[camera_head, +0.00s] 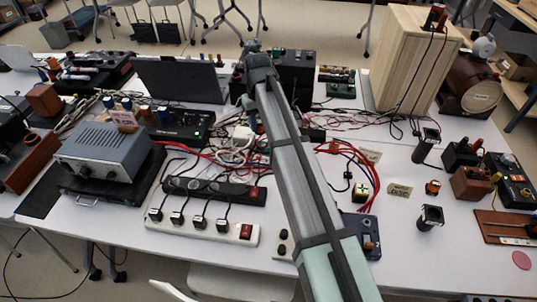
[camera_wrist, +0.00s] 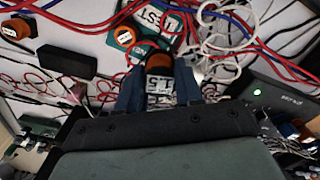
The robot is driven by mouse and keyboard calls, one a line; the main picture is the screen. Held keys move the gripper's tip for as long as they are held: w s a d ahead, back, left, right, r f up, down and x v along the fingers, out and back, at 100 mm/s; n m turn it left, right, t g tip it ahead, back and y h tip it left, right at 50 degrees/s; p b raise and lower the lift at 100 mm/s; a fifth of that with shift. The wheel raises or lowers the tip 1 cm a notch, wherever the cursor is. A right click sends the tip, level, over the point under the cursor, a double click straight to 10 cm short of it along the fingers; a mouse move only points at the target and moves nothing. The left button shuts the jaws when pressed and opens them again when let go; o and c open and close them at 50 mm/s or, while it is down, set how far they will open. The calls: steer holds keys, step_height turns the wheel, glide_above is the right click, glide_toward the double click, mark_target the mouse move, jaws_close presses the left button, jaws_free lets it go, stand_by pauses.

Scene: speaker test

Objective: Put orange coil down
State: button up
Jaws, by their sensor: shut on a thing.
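In the wrist view my gripper (camera_wrist: 159,70) is shut on an orange coil (camera_wrist: 158,60), whose orange top shows between the two dark fingers. Its lower part is hidden by the fingers, and I cannot tell whether it touches anything below. Another orange-topped coil (camera_wrist: 124,37) is beside it, on or over a teal board with white lettering (camera_wrist: 152,17). A further orange-topped piece (camera_wrist: 16,28) is at the upper left. In the head view my arm hides the held coil and the fingertips. An orange piece (camera_head: 433,187) stands on the right of the white table (camera_head: 310,262).
Red, blue and white cables (camera_wrist: 240,22) tangle near my gripper. A black box (camera_wrist: 66,62) lies to the left. In the head view a laptop (camera_head: 180,80), a grey instrument (camera_head: 110,150) and a power strip (camera_head: 205,225) crowd the left. A wooden cabinet (camera_head: 410,60) stands back right.

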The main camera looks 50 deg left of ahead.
steer(key=shift+w+a+m, duration=0.1)
steer(key=shift+a+m, duration=0.2)
steer(key=shift+m, duration=0.7)
steer(key=shift+f, duration=0.2)
glide_above(260, 154)
steer(key=shift+f, duration=4.75)
steer(key=shift+f, duration=0.2)
steer(key=o, duration=1)
steer(key=shift+o, duration=0.2)
step_height(260, 154, up, 12)
steer(key=shift+r, duration=0.2)
steer(key=shift+w, duration=0.1)
